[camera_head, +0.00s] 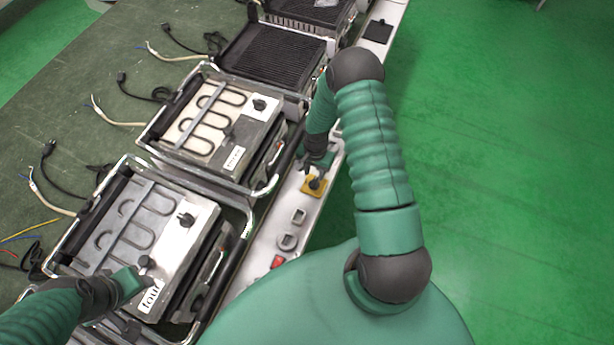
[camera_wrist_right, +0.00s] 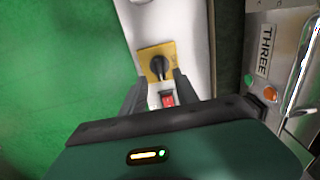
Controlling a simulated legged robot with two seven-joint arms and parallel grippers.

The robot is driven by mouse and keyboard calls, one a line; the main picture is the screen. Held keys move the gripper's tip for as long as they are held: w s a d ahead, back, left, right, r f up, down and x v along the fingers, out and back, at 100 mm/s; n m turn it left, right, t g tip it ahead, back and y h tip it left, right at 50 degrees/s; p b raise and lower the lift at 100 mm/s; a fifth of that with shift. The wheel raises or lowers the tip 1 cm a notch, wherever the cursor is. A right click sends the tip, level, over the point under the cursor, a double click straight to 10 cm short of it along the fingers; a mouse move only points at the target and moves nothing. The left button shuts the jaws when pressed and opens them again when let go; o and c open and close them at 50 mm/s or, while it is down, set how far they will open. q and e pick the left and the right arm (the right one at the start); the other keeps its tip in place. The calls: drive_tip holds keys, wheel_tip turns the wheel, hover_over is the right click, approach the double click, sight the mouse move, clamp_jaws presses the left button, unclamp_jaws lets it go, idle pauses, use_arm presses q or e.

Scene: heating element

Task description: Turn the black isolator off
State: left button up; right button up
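The black isolator (camera_wrist_right: 158,66) is a dark rotary knob on a yellow square plate on a pale panel strip. In the head view the yellow plate (camera_head: 314,187) is partly covered by my right gripper (camera_head: 316,178). I cannot tell whether the fingers touch the plate. My left gripper (camera_head: 146,272) is over the nearest heating unit, by its label plate; its finger state is unclear.
Sockets (camera_head: 288,241) and another red switch (camera_head: 277,262) are nearer on the strip. Heating units with metal frames (camera_head: 209,115) line its left side. Green floor (camera_head: 500,150) is clear at right.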

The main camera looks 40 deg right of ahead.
sight(315, 181)
drive_tip(key=f, duration=0.3)
drive_tip(key=d+f, duration=0.1)
drive_tip(key=f, duration=0.1)
drive_tip(key=shift+f, duration=0.2)
drive_tip(key=shift+w+a+f, duration=0.1)
drive_tip(key=shift+a+f, duration=0.05)
drive_tip(key=shift+f, duration=0.1)
drive_tip(key=shift+a, duration=0.2)
drive_tip(key=shift+a+r, duration=0.15)
drive_tip(key=shift+a, duration=0.1)
drive_tip(key=shift+c, duration=1.1)
drive_tip(key=shift+d, duration=0.35)
clamp_jaws()
